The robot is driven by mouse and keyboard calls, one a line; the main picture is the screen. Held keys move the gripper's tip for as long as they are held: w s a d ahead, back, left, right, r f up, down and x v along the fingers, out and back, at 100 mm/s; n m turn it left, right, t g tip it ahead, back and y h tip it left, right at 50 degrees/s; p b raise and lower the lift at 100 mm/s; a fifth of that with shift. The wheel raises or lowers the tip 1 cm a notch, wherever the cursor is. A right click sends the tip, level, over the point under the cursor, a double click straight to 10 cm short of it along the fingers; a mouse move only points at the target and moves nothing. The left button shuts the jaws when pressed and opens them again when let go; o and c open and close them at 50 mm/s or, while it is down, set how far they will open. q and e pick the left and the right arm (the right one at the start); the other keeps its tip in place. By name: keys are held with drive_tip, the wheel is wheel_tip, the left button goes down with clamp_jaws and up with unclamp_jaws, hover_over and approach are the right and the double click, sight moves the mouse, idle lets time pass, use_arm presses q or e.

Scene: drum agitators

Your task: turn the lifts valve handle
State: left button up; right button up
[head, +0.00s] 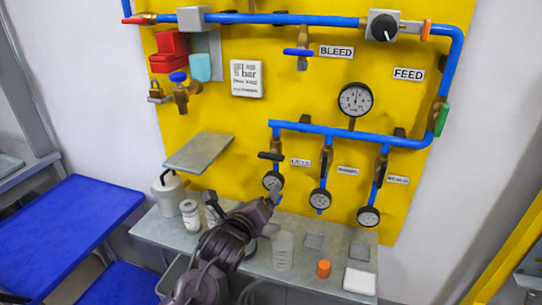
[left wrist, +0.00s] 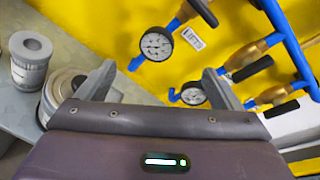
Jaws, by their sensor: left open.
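The lifts valve handle (head: 271,155) is a black lever on the leftmost of the short blue drop pipes, left of its small white label (head: 300,162). It lies roughly level, across the pipe. My left gripper (head: 270,200) is below the handle, near the lifts gauge (head: 272,180). In the left wrist view its fingers (left wrist: 160,85) are wide apart with nothing between them, clear of the handle. My right gripper is not in view.
Two more drop pipes with gauges (head: 320,198) (head: 368,216) and levers stand to the right. A grey plate (head: 199,153) juts out at left. The shelf (head: 165,232) below holds a canister (head: 168,192), a white roll (head: 190,215) and an orange cap (head: 323,268).

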sight(270, 157)
use_arm(q)
drive_tip(key=w+d+r+m, duration=0.1)
drive_tip(key=w+r+m, duration=0.1)
drive_tip(key=w, duration=0.1)
drive_tip(key=w+d+r+m+t+h+p, duration=0.1)
drive_tip(key=w+r+m, duration=0.1)
drive_tip(key=w+m, duration=0.1)
drive_tip(key=w+d+r+m+t+p, duration=0.1)
drive_tip(key=w+r+m, duration=0.1)
drive_tip(key=w, duration=0.2)
drive_tip(key=shift+d+m, duration=0.1)
drive_tip(key=shift+m, duration=0.3)
drive_tip(key=shift+w+d+p, duration=0.2)
drive_tip(key=shift+w+p, duration=0.1)
drive_tip(key=shift+w, duration=0.4)
drive_tip(key=shift+f, duration=0.1)
drive_tip(key=c, duration=1)
